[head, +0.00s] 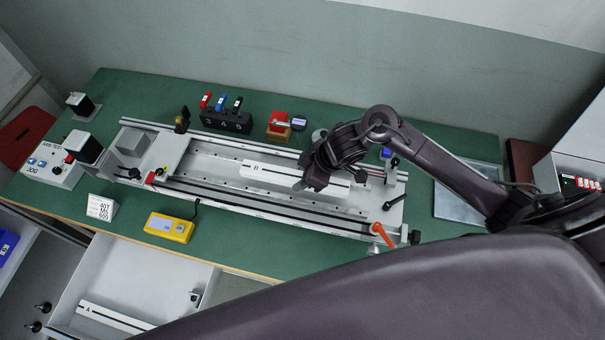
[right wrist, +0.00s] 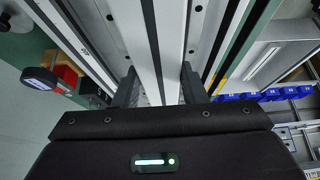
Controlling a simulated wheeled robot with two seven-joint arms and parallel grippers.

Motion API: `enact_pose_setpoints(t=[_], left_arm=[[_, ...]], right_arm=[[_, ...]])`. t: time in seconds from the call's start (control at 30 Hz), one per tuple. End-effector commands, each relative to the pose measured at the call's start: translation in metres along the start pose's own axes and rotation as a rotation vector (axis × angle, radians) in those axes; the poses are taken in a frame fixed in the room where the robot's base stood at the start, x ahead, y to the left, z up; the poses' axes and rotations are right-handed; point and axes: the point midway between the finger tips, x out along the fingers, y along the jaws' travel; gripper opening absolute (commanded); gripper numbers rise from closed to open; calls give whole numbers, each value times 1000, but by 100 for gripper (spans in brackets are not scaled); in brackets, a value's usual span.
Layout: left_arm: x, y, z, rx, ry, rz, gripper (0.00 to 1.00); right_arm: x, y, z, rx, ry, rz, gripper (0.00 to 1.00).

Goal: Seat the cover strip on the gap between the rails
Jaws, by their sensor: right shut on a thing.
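A long white cover strip marked B (head: 270,170) lies along the gantry, over the gap between its far rail (head: 222,144) and near rail (head: 258,208). My right gripper (head: 311,184) is at the strip's right part, pointing down. In the right wrist view the gripper (right wrist: 160,92) has a finger on each side of the white strip (right wrist: 165,50) and is shut on it. The strip runs roughly parallel to the rails. I cannot tell whether it rests down on the gap or hangs slightly above it. My left gripper is not in view.
Another white strip marked A (head: 115,318) lies in the open drawer (head: 150,268). An orange lever (head: 382,236) stands at the gantry's right end. A carriage with a motor (head: 84,147) is at its left. A yellow meter (head: 169,227) sits in front; coloured-handled tools (head: 226,120) stand behind.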

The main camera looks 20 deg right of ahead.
Motion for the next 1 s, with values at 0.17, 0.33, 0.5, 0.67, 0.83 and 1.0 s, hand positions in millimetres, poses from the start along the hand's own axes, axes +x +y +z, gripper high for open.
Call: enact_pose_setpoints(t=[0.17,0.33,0.5,0.67,0.83,1.0], left_arm=[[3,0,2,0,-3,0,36],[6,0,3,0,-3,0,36],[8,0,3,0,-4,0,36],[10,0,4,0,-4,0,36],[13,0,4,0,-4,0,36],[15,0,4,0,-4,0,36]], right_arm=[[5,0,2,0,1,0,11],[8,0,4,0,1,0,11],[12,0,6,0,2,0,11],[16,0,8,-1,2,0,11],[19,0,10,-1,1,-1,11],[23,0,12,0,1,-1,11]])
